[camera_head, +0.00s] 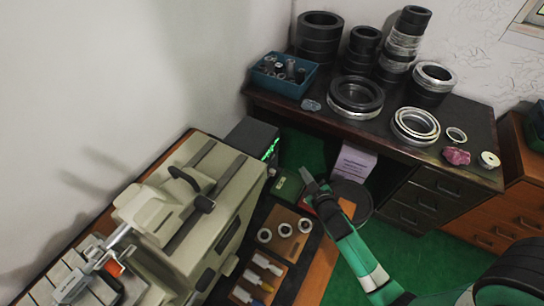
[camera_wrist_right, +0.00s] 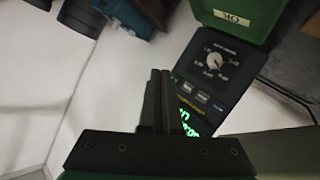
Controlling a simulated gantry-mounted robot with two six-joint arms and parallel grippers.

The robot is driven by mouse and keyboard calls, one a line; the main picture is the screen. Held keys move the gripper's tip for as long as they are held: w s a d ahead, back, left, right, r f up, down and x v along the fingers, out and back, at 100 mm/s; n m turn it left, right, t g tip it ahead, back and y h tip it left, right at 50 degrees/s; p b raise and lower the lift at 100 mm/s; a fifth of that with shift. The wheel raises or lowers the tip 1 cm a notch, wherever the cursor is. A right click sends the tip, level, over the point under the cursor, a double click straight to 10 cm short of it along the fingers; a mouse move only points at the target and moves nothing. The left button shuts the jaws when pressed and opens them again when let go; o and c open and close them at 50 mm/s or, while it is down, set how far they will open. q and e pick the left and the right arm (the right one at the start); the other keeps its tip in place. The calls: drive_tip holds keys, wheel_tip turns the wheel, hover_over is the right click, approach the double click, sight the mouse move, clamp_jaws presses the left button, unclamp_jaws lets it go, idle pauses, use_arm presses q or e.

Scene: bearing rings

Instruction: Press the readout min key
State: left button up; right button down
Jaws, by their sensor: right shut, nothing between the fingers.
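The readout (camera_head: 250,138) is a dark box with green glowing digits, behind the beige machine in the head view. In the right wrist view the readout (camera_wrist_right: 222,65) shows a round dial and a row of small keys (camera_wrist_right: 202,97). Green digits show below the keys, partly hidden by my gripper. The key labels are too small to read, so I cannot tell which is min. My right gripper (camera_head: 309,180) is shut and empty, to the right of the readout in the head view. In the wrist view its fingers (camera_wrist_right: 160,75) appear left of the keys. My left gripper is not in view.
The beige machine (camera_head: 195,205) stands on the left bench. A green box (camera_wrist_right: 240,18) lies beside the readout. A wooden tray (camera_head: 286,234) holds rings. The dark desk (camera_head: 290,112) carries bearing rings and a blue bin (camera_head: 268,82). Green floor (camera_head: 303,150) shows between the benches.

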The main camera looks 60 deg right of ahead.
sight(272, 157)
drive_tip(key=w+b, duration=0.5)
drive_tip(key=w, duration=0.4)
drive_tip(key=shift+a, duration=0.1)
idle(2.0)
drive_tip(key=shift+w, duration=0.4)
